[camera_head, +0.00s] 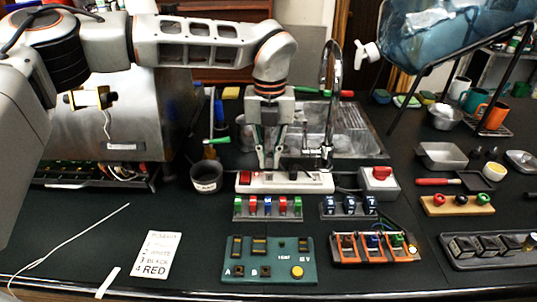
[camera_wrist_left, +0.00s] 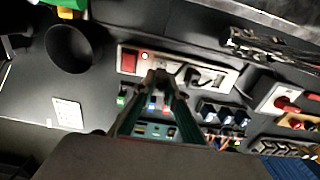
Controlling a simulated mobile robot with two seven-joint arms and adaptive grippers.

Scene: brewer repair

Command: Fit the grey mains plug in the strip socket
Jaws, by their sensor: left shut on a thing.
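The white strip socket (camera_head: 315,183) lies on the dark bench in front of the sink, with a red switch at its left end. It also shows in the left wrist view (camera_wrist_left: 232,77), with dark sockets or plugs along it. My left gripper (camera_head: 269,163) points down over the left half of the strip. In the left wrist view its fingertips (camera_wrist_left: 164,78) are close together at the strip, shut on a small greyish thing, which I take to be the grey mains plug. The fingers mostly hide it, and I cannot tell whether it is seated. My right gripper is not in view.
Coloured switches (camera_head: 267,208) and dark blue ones (camera_head: 348,207) stand just in front of the strip. A grey box with a red knob (camera_head: 379,182) is at its right, a dark cup (camera_head: 206,178) at its left. The tap (camera_head: 331,110) rises close behind.

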